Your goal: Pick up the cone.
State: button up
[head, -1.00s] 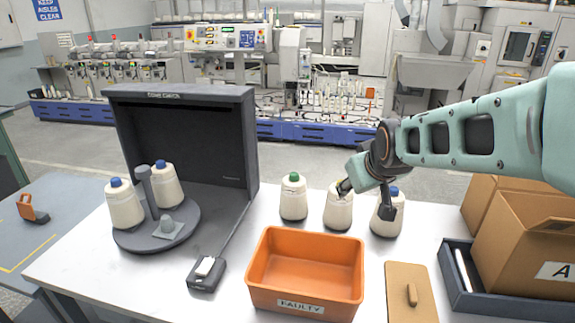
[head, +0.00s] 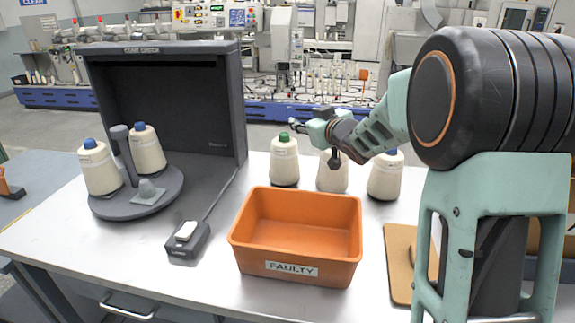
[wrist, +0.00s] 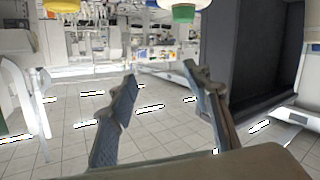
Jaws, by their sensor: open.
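Three cream cones stand in a row at the back of the table: the green-tipped cone (head: 284,163), the middle cone (head: 332,178) and the blue-tipped cone (head: 385,178). My gripper (head: 296,125) is open and empty, pointing left, just above and right of the green tip. My wrist hides the middle cone's top. The wrist view is upside down; the open fingers (wrist: 160,75) show there with nothing between them. The green tip (wrist: 183,13) and a yellow tip (wrist: 62,5) show at its top edge. Two more blue-tipped cones (head: 148,150) (head: 101,170) stand on the round grey stand.
An orange bin (head: 296,269) labelled FAULTY stands in front of the row. A dark booth (head: 160,47) and the grey stand (head: 137,205) are at left. A small switch box (head: 187,240) lies between. A brown board (head: 399,265) lies at right, partly behind my arm.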

aim_at(287, 137)
jog(key=f+y+b, duration=0.1)
jog(key=f, duration=0.1)
jog(key=a+f+y+b, duration=0.1)
jog(key=f+y, duration=0.1)
jog(key=f, duration=0.1)
jog(key=a+f+y+b, duration=0.1)
jog(key=f+b, duration=0.1)
jog(key=f, duration=0.1)
jog(key=shift+w+f+y, duration=0.1)
jog(key=shift+w+y, duration=0.15)
jog(key=shift+y, duration=0.15)
jog(key=shift+w+a+f, duration=0.1)
jog(key=shift+w+a, duration=0.05)
jog(key=shift+w, duration=0.05)
jog(key=shift+x, duration=3.5)
grip_shut()
jog(key=shift+r, duration=0.25)
